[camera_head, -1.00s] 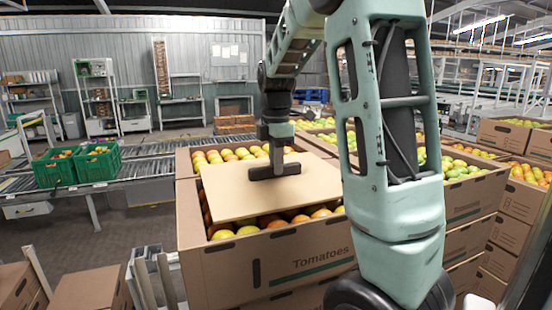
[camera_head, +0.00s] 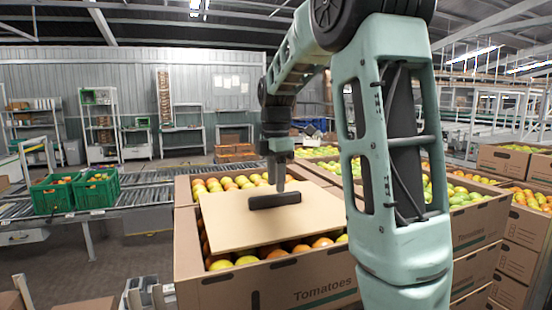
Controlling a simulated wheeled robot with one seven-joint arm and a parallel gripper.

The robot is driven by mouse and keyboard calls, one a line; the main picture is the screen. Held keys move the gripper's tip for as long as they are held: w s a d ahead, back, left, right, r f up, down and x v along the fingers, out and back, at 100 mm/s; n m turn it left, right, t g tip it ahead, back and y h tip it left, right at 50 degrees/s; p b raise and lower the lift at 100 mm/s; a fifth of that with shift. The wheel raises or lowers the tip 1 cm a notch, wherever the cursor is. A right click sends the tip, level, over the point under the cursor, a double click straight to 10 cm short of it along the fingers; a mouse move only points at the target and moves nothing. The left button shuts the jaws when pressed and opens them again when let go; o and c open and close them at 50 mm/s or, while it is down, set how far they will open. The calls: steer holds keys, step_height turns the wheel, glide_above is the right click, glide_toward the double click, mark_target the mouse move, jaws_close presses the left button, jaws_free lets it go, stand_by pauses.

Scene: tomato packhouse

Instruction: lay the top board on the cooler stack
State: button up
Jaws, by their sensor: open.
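The tan top board (camera_head: 233,223) lies over the near tomato box, covering most of its opening. Tomatoes show along its front and left edges. I cannot tell whether it rests on the fruit or on the rim. A black bar-shaped handle (camera_head: 262,202) sits on its upper face. My gripper (camera_head: 277,188) is open and points down at the handle, its tips close above or behind it; contact is unclear. The cardboard box (camera_head: 230,291), marked "Tomatoes", is at the top of the near stack.
More open tomato boxes stand behind and right, with a stack (camera_head: 515,228) at the far right. Green crates (camera_head: 96,192) sit on the roller conveyor (camera_head: 150,190) at left. Shelving stands at the back wall. Open floor shows at lower left.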

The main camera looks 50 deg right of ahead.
mark_target(276, 195)
step_height(276, 195, up, 9)
steer(key=b, duration=0.2)
steer(key=shift+f, duration=0.1)
stand_by(0.7)
